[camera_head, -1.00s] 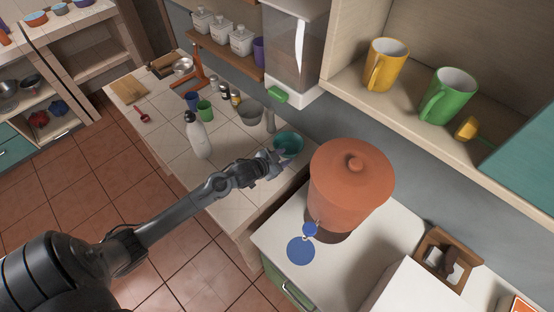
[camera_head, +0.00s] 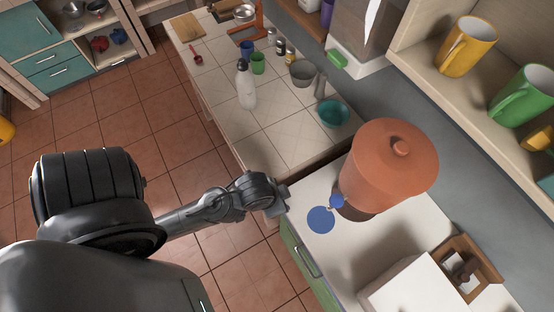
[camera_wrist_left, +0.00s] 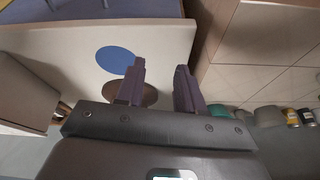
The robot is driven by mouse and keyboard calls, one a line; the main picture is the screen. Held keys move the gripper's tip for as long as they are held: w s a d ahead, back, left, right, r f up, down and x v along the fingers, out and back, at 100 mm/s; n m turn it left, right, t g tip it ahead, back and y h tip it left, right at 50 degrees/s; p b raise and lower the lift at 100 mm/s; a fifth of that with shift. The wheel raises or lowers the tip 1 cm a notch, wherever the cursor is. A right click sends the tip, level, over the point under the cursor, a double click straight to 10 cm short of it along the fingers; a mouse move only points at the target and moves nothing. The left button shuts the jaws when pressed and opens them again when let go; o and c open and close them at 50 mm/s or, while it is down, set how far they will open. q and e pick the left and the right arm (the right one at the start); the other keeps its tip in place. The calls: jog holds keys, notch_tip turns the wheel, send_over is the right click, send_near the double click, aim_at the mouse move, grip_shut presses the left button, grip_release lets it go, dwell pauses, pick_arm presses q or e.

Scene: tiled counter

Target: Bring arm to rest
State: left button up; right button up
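My left arm comes in from the left in the head view, and its gripper (camera_head: 280,200) is low in the middle, at the near left edge of the white counter. In the left wrist view its two dark fingers (camera_wrist_left: 158,75) stand apart with nothing between them. The teal bowl (camera_head: 333,114) stands on the tiled counter (camera_head: 290,135), beyond and apart from the gripper. My right gripper is not in view.
A terracotta dispenser (camera_head: 392,165) with a blue tap stands on the white counter (camera_head: 395,235), right of the gripper. A blue disc (camera_head: 321,220) lies below the tap. A white bottle (camera_head: 245,85) stands on the tiled counter. Floor (camera_head: 175,140) left of the counters is clear.

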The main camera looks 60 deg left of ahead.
pick_arm(q)
jog(key=shift+s+d+r, duration=0.25)
jog(key=shift+s+r, duration=0.1)
jog(key=shift+s, duration=0.35)
notch_tip(320, 180, up, 11)
jog(key=p, duration=1.1)
jog(key=shift+f, duration=0.1)
